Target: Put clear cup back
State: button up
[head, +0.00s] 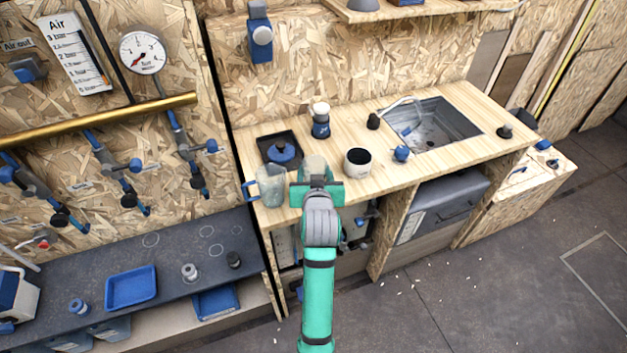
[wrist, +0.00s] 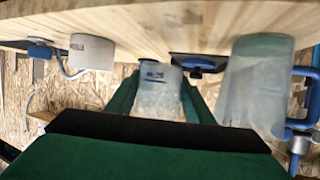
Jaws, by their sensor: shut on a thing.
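The clear cup (head: 314,165) is a small, cloudy see-through cup at the front of the wooden counter, partly hidden behind my gripper (head: 318,184) in the head view. In the wrist view, which looks upside down, the cup (wrist: 158,92) sits between the two green fingers of my gripper (wrist: 160,104). My gripper is shut on it. I cannot tell whether its base touches the counter.
A clear jug (head: 271,188) with a blue handle stands close on the left. A white mug (head: 358,162) stands on the right. Behind are a dark tray (head: 266,144) with a blue item and a blue-and-white grinder-like thing (head: 320,122). A sink (head: 435,128) lies further right.

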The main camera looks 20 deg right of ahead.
jog(key=shift+w+f, duration=0.15)
jog(key=shift+f, duration=0.85)
jog(key=shift+w+f, duration=0.15)
jog(key=shift+f, duration=0.85)
jog(key=o, duration=1)
jog(key=shift+f, duration=0.1)
jog(key=shift+o, duration=0.2)
